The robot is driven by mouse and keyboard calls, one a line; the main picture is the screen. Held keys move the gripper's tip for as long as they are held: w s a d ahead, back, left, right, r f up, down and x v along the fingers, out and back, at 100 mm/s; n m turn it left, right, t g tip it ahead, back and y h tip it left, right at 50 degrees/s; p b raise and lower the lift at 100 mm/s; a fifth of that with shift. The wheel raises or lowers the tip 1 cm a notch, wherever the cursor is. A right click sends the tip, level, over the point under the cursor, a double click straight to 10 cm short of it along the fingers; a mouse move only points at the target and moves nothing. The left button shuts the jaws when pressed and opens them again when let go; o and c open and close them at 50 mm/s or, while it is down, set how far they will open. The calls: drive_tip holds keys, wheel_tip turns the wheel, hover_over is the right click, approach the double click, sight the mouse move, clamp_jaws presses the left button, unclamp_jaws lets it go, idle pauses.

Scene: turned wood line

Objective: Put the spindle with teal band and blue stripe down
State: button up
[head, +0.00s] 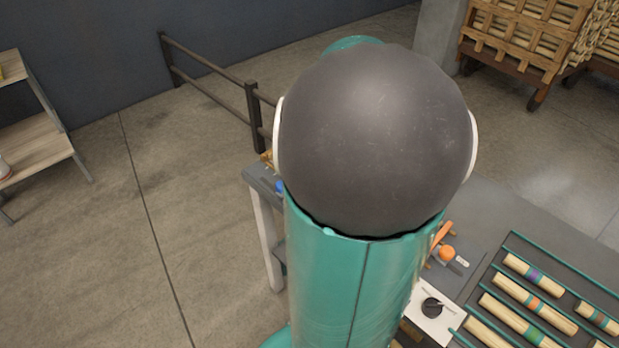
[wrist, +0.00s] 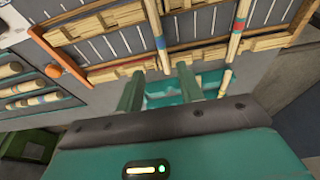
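In the wrist view my gripper (wrist: 159,72) shows two teal fingers set wide apart, with clear gaps between them and nothing gripped. A pale wooden spindle (wrist: 154,28) with a blue-teal band near its near end lies across the wooden rack (wrist: 110,68). Its near end lies ahead of and between the fingertips; I cannot tell the exact distance. The band and stripe colours are too small to read surely. A second spindle (wrist: 240,22) with red and blue bands lies to its right. In the head view my arm hides the gripper and most of the rack.
A tray of banded spindles (head: 512,238) sits on the grey table at the right; spindles also show at left in the wrist view (wrist: 22,100). A dark railing (head: 215,70) stands behind.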

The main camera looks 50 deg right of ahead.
drive_tip(key=w+a+r+n+t+y, duration=0.1)
drive_tip(key=w+a+r+n, duration=0.15)
drive_tip(key=a, duration=0.45)
drive_tip(key=w+a+r+n+t, duration=0.1)
drive_tip(key=w+a+n+t, duration=0.1)
drive_tip(key=w+a+n, duration=0.3)
drive_tip(key=w+a+r+n+t+y, duration=0.1)
drive_tip(key=w+a+r+n, duration=0.1)
drive_tip(key=a, duration=0.6)
drive_tip(key=s+a+r+n+t+y, duration=0.1)
drive_tip(key=s+a+r+n+t, duration=0.1)
drive_tip(key=a+n, duration=0.8)
drive_tip(key=s+a+r, duration=0.1)
drive_tip(key=a, duration=0.8)
drive_tip(key=shift+a+r, duration=0.15)
drive_tip(key=shift+a, duration=0.05)
